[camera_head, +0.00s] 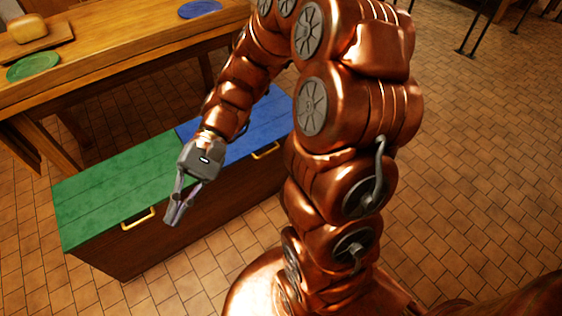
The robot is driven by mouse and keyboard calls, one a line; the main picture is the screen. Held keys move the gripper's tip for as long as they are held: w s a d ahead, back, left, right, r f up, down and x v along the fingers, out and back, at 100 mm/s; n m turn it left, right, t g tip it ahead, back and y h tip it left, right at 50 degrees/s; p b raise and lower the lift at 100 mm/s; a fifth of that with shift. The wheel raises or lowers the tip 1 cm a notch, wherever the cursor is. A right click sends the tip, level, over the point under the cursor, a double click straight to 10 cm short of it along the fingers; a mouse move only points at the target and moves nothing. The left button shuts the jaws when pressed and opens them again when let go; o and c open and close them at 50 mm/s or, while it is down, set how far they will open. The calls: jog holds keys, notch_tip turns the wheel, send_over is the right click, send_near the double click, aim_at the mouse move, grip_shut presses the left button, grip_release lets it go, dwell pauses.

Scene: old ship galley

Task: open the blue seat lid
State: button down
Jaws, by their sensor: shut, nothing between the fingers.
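The bench has a blue seat lid (243,140) on its right half, lying flat and closed, partly hidden behind my arm. A brass handle (266,150) sits at its front edge. My gripper (175,218) is shut and empty, pointing down in front of the bench's left half. In the picture it lies to the left of the blue lid's handle, apart from it, and just right of the green lid's handle.
A green seat lid (120,185) with a brass handle (138,219) covers the bench's left half, closed. A wooden table (110,62) behind carries a green plate (33,66), a blue plate (199,9) and bread (27,29) on a board. Tiled floor (205,270) in front is clear.

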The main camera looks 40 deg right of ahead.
jog(key=w+d+f+m+t+y+b, duration=0.3)
jog(key=w+f+y+b, duration=0.1)
jog(key=w, duration=0.3)
jog(key=w+d+f+m+t+y+b, duration=0.25)
jog(key=w+f+y+b, duration=0.2)
jog(key=w, duration=0.25)
jog(key=w+d+f+m+t+b, duration=0.6)
jog(key=w+d+f+m+t, duration=0.35)
jog(key=d+f+t, duration=0.3)
jog(key=s+d+f+m+t+h+b, duration=0.2)
jog(key=d+f+m+t+h+b, duration=0.55)
jog(key=d+f+h, duration=0.75)
jog(key=s+d+f+m+t+h+b, duration=0.2)
jog(key=d+f+m+t+h+b, duration=0.2)
jog(key=d+f+m+h, duration=0.85)
jog(key=w+y+b, duration=0.1)
jog(key=w, duration=0.1)
jog(key=w+n+y+b, duration=0.1)
jog(key=w, duration=0.2)
jog(key=w+f+n+y+b, duration=0.1)
jog(key=w+y, duration=0.1)
jog(key=shift+w+d+b, duration=0.25)
jog(key=shift+d+b, duration=0.05)
jog(key=shift+b, duration=0.1)
jog(key=shift+s+r+b, duration=0.2)
jog(key=shift+r+b, duration=0.15)
jog(key=shift+r, duration=0.45)
jog(key=shift+s+r+b, duration=0.15)
jog(key=shift+r+b, duration=0.15)
jog(key=shift+r, duration=0.45)
